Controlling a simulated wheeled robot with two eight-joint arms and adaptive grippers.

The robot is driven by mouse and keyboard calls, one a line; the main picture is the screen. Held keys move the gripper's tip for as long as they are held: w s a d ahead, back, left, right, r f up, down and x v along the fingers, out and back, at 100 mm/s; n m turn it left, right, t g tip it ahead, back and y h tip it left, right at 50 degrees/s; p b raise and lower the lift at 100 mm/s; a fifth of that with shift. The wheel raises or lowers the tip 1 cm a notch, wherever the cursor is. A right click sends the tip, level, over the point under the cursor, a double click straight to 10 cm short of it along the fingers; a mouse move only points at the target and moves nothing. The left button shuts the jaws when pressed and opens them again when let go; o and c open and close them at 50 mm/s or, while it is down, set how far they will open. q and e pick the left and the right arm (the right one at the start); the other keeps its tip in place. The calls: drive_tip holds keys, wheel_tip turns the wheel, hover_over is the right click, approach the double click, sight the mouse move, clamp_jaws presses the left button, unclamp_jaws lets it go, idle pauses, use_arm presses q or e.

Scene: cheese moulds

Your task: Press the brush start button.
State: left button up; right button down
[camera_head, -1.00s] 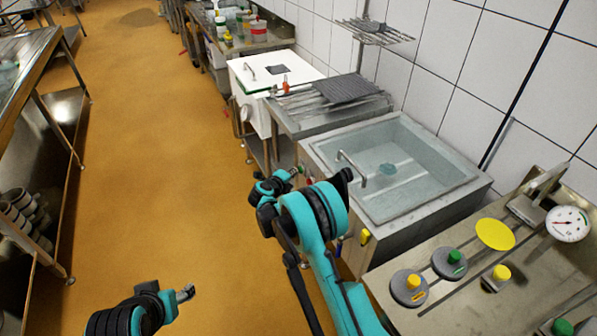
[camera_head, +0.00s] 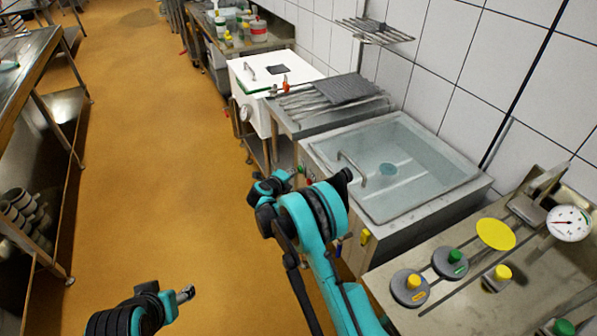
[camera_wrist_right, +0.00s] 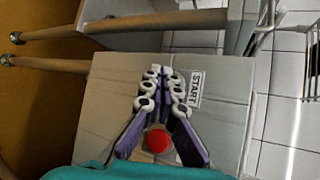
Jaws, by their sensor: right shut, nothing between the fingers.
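The brush unit's front panel is the grey side of the sink cabinet. In the right wrist view it carries a START label (camera_wrist_right: 195,88) and a round red button (camera_wrist_right: 158,140). The spot beside the label is covered by my right gripper (camera_wrist_right: 160,78), whose purple fingers with white joints are shut and empty. In the head view my right gripper (camera_head: 293,172) is at the cabinet's front, with a small green spot (camera_head: 301,169) at its tip; contact cannot be told. My left gripper (camera_head: 186,293) hangs over the floor, far from the panel; its opening is unclear.
The water-filled sink (camera_head: 397,165) stands behind the panel against the tiled wall. A metal counter (camera_head: 400,270) with yellow and green knobs and a gauge (camera_head: 568,223) is at the right. A white box (camera_head: 262,82) is further back. The orange floor (camera_head: 150,190) at the left is clear.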

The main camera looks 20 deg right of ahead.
drive_tip(key=shift+s+a, duration=0.1)
drive_tip(key=shift+a, duration=0.35)
drive_tip(key=a, duration=0.2)
drive_tip(key=s+a, duration=0.1)
drive_tip(key=a, duration=0.2)
drive_tip(key=shift+b, duration=0.4)
idle(0.5)
